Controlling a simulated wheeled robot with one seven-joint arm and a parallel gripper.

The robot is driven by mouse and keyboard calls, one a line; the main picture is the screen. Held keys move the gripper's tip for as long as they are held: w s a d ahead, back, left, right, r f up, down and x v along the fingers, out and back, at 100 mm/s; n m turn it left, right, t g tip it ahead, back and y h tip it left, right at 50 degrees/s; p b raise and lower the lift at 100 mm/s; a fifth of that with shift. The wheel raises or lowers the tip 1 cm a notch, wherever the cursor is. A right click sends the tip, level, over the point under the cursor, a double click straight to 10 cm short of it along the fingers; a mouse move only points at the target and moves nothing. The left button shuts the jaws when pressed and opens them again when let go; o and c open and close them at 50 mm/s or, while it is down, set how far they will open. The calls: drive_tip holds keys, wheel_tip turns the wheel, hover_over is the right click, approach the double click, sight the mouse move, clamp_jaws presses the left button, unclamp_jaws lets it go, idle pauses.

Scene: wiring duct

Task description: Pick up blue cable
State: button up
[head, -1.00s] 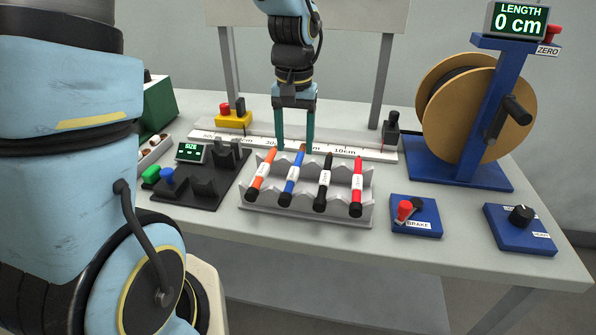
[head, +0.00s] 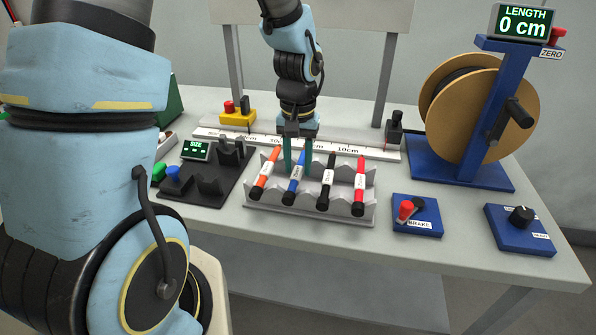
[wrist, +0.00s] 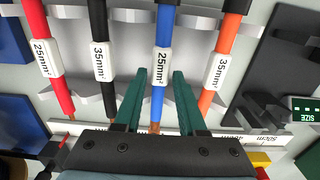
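The blue cable (head: 294,180) lies in the grey notched rack (head: 259,208), between the orange cable (head: 264,181) and the black cable (head: 325,182). In the wrist view the blue cable (wrist: 158,88) carries a white 25mm² label and a copper tip. My gripper (head: 297,172) is over the back part of the rack, pointing down. In the wrist view my gripper (wrist: 160,72) is open, with one green finger on each side of the blue cable. A gap shows on both sides, and the orange cable is close to one finger.
The red cable (head: 360,187) lies at the rack's right end. A ruler strip (head: 352,149) runs behind the rack. A black holder with a size display (head: 195,151) is to the left. The brake box (head: 417,215) and cable reel (head: 455,110) are to the right.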

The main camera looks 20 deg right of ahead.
clamp_jaws()
idle(0.4)
